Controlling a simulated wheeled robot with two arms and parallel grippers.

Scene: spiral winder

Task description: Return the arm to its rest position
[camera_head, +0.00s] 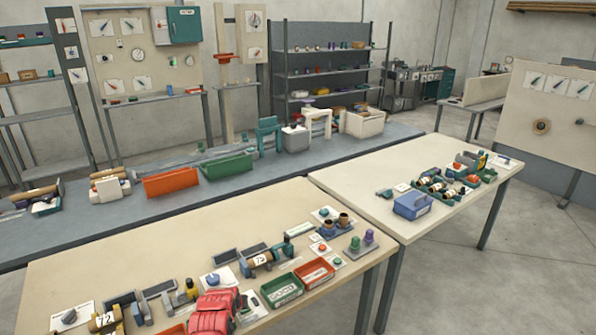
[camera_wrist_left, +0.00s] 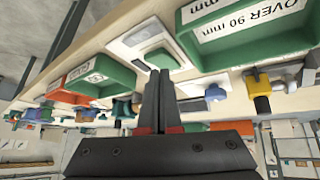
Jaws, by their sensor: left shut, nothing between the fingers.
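My left gripper (camera_wrist_left: 160,78) shows in the left wrist view, its two dark fingers together with nothing between them. The fingertips appear close to a white card with a green button (camera_wrist_left: 156,55). A green tray labelled "OVER 90 mm" (camera_wrist_left: 205,58) lies beside the fingers at upper right. My right gripper is in neither view.
The near table (camera_head: 130,240) carries a green tray (camera_head: 282,290), a red tray (camera_head: 314,271) and several small fixtures along its front edge. The right table (camera_head: 345,185) holds a blue box (camera_head: 412,205). Behind is a long grey bench (camera_head: 90,233) with orange and green bins.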

